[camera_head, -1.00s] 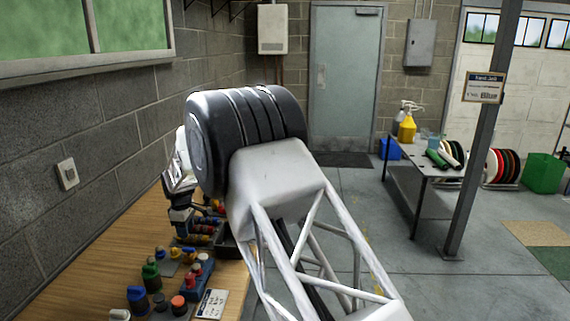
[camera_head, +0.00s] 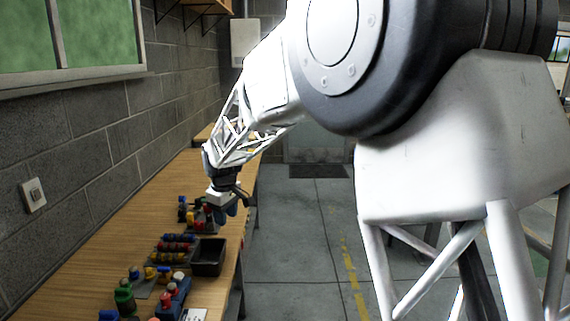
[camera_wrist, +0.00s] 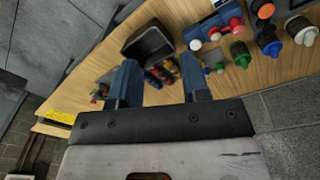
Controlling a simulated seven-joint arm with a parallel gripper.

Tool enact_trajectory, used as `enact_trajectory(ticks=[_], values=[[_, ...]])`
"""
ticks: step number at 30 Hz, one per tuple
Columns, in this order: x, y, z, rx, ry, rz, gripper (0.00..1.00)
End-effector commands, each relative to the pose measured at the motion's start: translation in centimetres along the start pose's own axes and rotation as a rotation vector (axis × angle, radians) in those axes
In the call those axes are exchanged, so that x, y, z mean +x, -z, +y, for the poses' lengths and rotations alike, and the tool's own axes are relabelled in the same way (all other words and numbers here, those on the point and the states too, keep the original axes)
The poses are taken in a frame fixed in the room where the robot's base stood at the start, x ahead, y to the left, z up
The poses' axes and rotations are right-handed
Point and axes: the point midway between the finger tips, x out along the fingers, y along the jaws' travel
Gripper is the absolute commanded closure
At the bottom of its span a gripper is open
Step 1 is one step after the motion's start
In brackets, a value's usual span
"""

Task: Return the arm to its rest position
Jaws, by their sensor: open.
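My gripper (camera_head: 226,208) hangs above the far part of the wooden bench in the head view, at the end of my white arm. In the wrist view my gripper (camera_wrist: 158,82) shows two blue fingers spread apart with nothing held between them. Bench items lie beyond the fingers. My large arm joint and links fill the right half of the head view and hide much of the room.
The wooden bench (camera_head: 88,240) runs along the block wall. In the wrist view the black bin (camera_wrist: 147,45) sits near the fingers. Open floor (camera_head: 300,240) lies right of the bench.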

Motion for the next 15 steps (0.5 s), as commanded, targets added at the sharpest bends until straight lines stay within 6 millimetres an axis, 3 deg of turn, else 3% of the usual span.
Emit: enact_trajectory(ticks=[6,15], values=[[-3.5,-7.0,0.0,0.126,-0.015,0.013,0.57],[-7.0,-16.1,-1.3,0.296,-0.034,0.03,0.57]])
